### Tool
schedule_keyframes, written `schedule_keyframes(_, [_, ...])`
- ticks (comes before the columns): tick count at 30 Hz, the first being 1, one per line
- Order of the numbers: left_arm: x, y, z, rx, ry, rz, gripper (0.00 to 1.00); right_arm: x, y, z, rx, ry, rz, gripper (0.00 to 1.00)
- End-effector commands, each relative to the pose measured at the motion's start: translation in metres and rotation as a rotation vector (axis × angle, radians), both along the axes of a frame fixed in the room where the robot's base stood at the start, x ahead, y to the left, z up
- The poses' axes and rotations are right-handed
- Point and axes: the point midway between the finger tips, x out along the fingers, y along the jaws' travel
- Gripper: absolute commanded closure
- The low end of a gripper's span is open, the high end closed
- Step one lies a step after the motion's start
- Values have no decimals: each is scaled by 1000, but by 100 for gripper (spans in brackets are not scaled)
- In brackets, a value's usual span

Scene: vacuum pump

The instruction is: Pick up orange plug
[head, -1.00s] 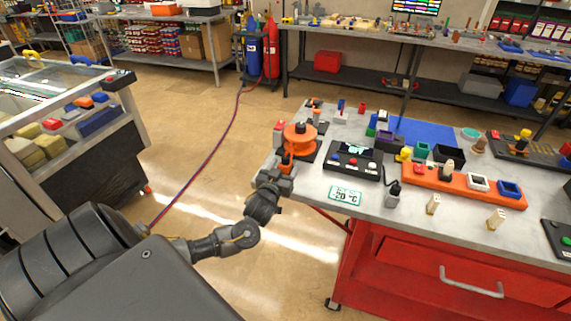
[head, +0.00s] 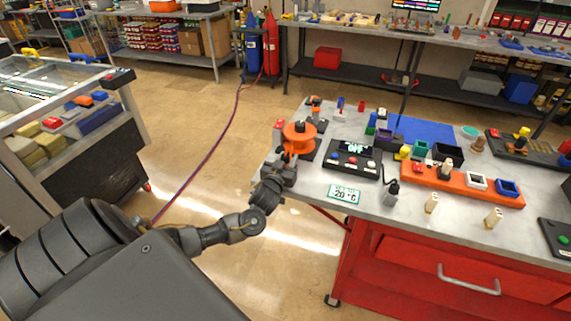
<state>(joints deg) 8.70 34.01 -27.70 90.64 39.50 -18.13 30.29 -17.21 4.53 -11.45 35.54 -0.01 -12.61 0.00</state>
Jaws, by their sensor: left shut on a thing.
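My left gripper (head: 284,165) is at the left edge of the red workbench, just in front of the round orange pump part (head: 299,133). It is shut on a small orange piece, the orange plug (head: 287,154), which shows only as a small patch at the fingertips. The fingers and the pump hide much of it, and I cannot tell whether the plug is clear of the pump. My right gripper is not in view.
On the workbench (head: 300,190), a black control box (head: 353,160) reads OFF beside the pump. A small temperature display (head: 344,194) lies in front of it. An orange tray (head: 460,185) with several parts is to the right. The floor left of the bench is open.

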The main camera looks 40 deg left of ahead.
Motion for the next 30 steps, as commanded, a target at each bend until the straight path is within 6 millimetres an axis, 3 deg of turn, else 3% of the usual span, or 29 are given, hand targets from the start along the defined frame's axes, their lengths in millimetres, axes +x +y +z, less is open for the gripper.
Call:
schedule_keyframes(8, [0, 0, 6, -1, -3, 0, 90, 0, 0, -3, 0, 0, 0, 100])
schedule_keyframes(14, [0, 0, 28, -2, -7, -1, 90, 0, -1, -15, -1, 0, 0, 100])
schedule_keyframes(24, [-55, -12, 93, -2, -5, -4, 90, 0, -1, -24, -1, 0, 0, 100])
schedule_keyframes(30, [-100, -22, 112, -3, -2, -1, 90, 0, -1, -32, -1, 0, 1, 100])
